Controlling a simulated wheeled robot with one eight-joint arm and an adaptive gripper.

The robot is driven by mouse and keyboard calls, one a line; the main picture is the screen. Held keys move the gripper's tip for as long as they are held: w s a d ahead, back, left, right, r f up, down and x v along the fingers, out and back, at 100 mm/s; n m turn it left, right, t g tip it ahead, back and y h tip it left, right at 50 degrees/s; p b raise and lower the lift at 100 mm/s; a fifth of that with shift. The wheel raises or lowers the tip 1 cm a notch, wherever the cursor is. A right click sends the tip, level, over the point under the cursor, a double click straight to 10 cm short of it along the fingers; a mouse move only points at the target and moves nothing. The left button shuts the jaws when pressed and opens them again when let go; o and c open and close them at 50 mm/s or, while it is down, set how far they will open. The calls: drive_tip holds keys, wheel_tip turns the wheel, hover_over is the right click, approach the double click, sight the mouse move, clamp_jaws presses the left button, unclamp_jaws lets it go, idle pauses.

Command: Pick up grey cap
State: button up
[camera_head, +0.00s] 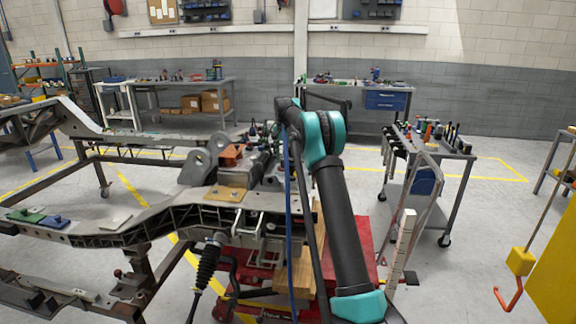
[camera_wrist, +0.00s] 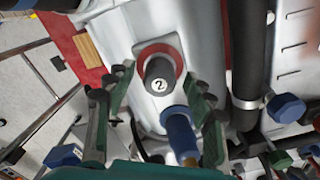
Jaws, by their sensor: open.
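A dark grey cap (camera_wrist: 160,76) with a white "2" label on its end stands on a silver surface in the wrist view. A red ring (camera_wrist: 148,50) shows around its base. My gripper (camera_wrist: 157,82) is open, with one finger left of the cap and one right of it. Neither finger clearly touches it. In the head view I cannot make out the gripper or the cap; they are hidden among the arm and chassis parts.
A blue cylindrical part (camera_wrist: 178,130) stands just below the grey cap, between my fingers. A blue hex-headed cap (camera_wrist: 286,107) and a black tube (camera_wrist: 246,60) lie to the right. The chassis frame (camera_head: 150,225) fills the left of the head view. A cart (camera_head: 440,150) stands at right.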

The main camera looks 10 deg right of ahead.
drive_tip(key=shift+f, duration=0.15)
drive_tip(key=shift+c, duration=0.5)
drive_tip(key=c, duration=0.8)
drive_tip(key=shift+o, duration=0.2)
